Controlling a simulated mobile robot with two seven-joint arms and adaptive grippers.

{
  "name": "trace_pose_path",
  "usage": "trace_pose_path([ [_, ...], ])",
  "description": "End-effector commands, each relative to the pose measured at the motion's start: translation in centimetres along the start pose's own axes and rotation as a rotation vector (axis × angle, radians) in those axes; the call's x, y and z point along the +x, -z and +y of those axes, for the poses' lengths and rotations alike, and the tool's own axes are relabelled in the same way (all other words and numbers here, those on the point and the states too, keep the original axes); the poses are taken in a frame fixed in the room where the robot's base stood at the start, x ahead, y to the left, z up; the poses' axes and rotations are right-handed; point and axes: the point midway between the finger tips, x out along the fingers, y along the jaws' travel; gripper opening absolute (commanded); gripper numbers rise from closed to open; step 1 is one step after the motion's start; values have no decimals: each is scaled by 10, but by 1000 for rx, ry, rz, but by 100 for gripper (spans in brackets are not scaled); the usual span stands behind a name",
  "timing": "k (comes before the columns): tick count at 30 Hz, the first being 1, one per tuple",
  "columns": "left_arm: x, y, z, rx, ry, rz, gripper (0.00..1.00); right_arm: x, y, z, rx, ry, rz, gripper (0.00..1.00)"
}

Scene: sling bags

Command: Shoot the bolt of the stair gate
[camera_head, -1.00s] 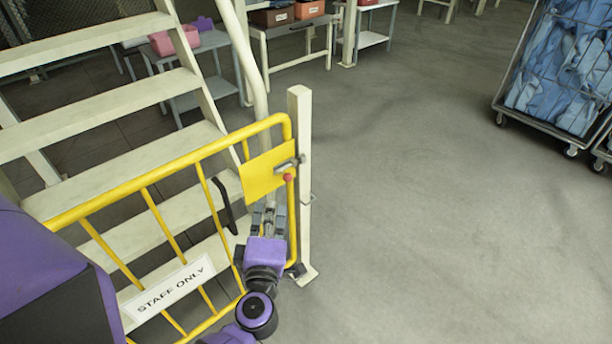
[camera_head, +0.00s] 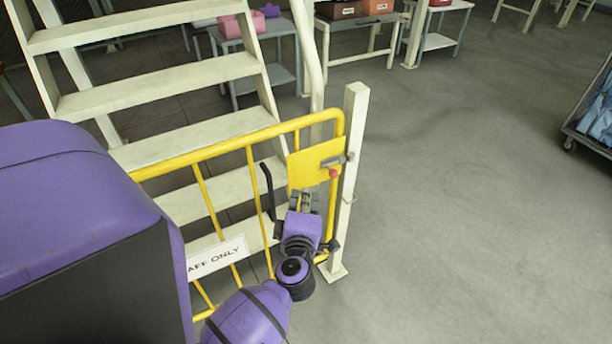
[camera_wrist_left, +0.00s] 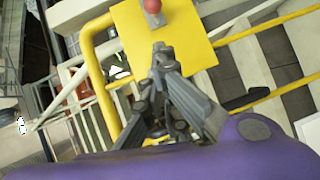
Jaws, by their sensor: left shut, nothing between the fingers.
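The yellow stair gate (camera_head: 252,150) stands across the foot of the cream steps, its free end close beside the cream post (camera_head: 350,185). A yellow plate (camera_head: 307,166) at that end carries a grey bolt (camera_head: 333,161) reaching toward the post, with a red knob (camera_head: 334,174). I cannot tell how far the bolt goes into the post. My left gripper (camera_head: 307,196) is shut and empty, just below the plate. In the left wrist view its fingertips (camera_wrist_left: 160,50) lie over the yellow plate (camera_wrist_left: 180,38), below the red knob (camera_wrist_left: 152,6). My right gripper is not in view.
A black handle (camera_head: 268,190) and a white sign (camera_head: 216,257) are on the gate. Behind are the steps (camera_head: 170,90) and tables with bins (camera_head: 360,35). A wire cart of blue cloth (camera_head: 597,120) stands at right. The floor between is clear.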

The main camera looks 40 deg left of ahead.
Motion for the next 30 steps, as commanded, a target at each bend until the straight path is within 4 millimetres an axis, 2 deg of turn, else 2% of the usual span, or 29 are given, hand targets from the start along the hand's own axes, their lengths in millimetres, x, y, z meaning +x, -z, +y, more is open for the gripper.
trace_pose_path([
  [1,13,-1,2,1,-3,-1,0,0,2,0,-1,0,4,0],
  [6,49,-1,1,1,-2,-2,0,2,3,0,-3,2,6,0],
  [8,60,-2,0,0,-1,-1,0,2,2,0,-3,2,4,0],
  [12,73,-19,-1,-1,0,-2,0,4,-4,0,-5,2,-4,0],
  [18,82,-28,0,-1,0,-1,0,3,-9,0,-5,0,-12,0],
  [30,85,-33,2,-2,-1,-2,0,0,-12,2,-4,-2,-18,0],
])
